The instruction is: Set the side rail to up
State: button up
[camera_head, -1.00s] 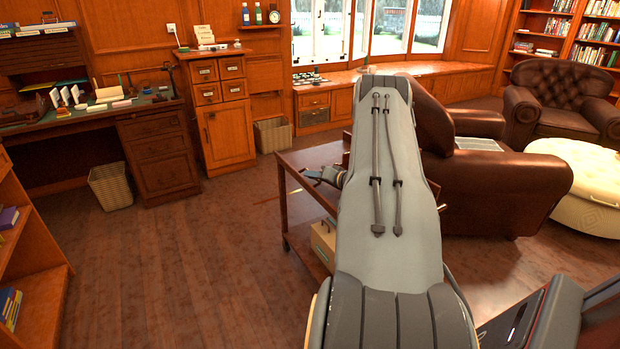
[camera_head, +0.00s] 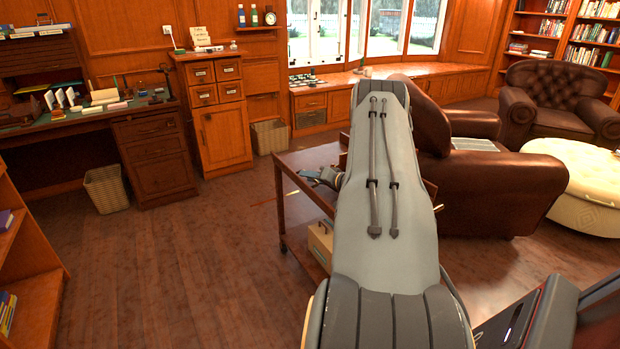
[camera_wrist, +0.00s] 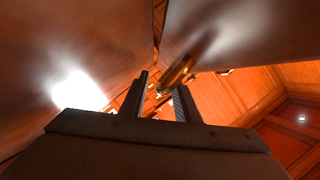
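A wooden trolley (camera_head: 292,163) stands partly behind my arm. A thin brass-coloured rod (camera_head: 292,193) shows at its left side, roughly level and sticking out to the left; it may be the side rail. My gripper (camera_head: 303,173) is just above this side of the trolley, pointing left. In the wrist view the two dark fingers of my gripper (camera_wrist: 163,82) are apart. A brass bar (camera_wrist: 178,72) shows between and beyond the fingertips; contact cannot be told. My arm hides much of the trolley.
A beige box (camera_head: 320,243) sits on the trolley's lower shelf. A brown leather armchair (camera_head: 490,190) is close on the right, with a cream ottoman (camera_head: 585,185) beyond. A desk (camera_head: 90,125) and wicker basket (camera_head: 106,188) stand left. The floor between is clear.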

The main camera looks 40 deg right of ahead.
jog(key=shift+v, duration=3.95)
